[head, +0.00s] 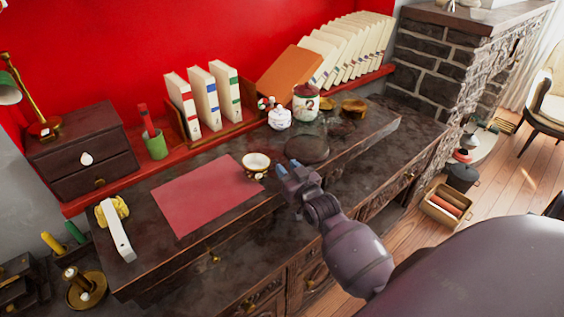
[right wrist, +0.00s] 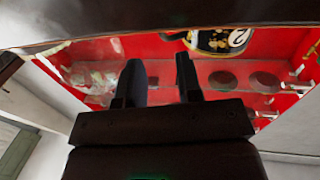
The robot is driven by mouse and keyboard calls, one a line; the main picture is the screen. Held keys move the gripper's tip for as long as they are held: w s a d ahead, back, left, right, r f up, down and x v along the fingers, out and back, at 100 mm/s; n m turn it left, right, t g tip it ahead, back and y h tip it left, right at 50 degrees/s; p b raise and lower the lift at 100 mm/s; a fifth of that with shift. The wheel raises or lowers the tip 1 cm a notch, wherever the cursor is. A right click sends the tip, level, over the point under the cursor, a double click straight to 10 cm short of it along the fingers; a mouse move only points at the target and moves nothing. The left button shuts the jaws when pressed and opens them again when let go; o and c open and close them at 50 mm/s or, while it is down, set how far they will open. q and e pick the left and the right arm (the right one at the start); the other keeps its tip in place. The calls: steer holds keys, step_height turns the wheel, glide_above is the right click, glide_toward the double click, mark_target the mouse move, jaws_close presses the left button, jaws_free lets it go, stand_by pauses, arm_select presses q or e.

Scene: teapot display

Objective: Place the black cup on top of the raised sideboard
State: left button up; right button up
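A small cup (head: 256,163) with a pale rim stands upright by the right edge of the red mat (head: 205,193), on the lower front of the dark sideboard (head: 225,232). Its outside is hard to make out in the head view. In the right wrist view a black cup-like thing (right wrist: 217,40) with pale and gold decoration shows at the top, partly cut off. My right gripper (head: 288,169) is just right of the cup, apart from it. Its fingers (right wrist: 158,78) are spread with nothing between them. My left gripper is not in view.
A dark round plate (head: 307,149), a white pot (head: 279,118) and a lidded jar (head: 305,104) stand behind the cup. Books (head: 207,95) line the back ledge. A white handset-like thing (head: 116,230) lies at left. The ledge right of the plate has some bare room.

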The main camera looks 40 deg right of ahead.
steer(key=s+a+f+g, duration=0.2)
steer(key=s+f, duration=0.3)
steer(key=s, duration=0.3)
steer(key=s+a+f+n+g+y, duration=0.1)
steer(key=s+a+f, duration=0.3)
steer(key=s, duration=0.5)
steer(key=s+a+f+n+g+y, duration=0.1)
steer(key=s+a+f+g, duration=0.2)
steer(key=s, duration=0.6)
step_height(320, 180, down, 3)
steer(key=shift+a+r+g, duration=0.2)
steer(key=shift+a+g, duration=0.1)
steer(key=shift+a, duration=0.15)
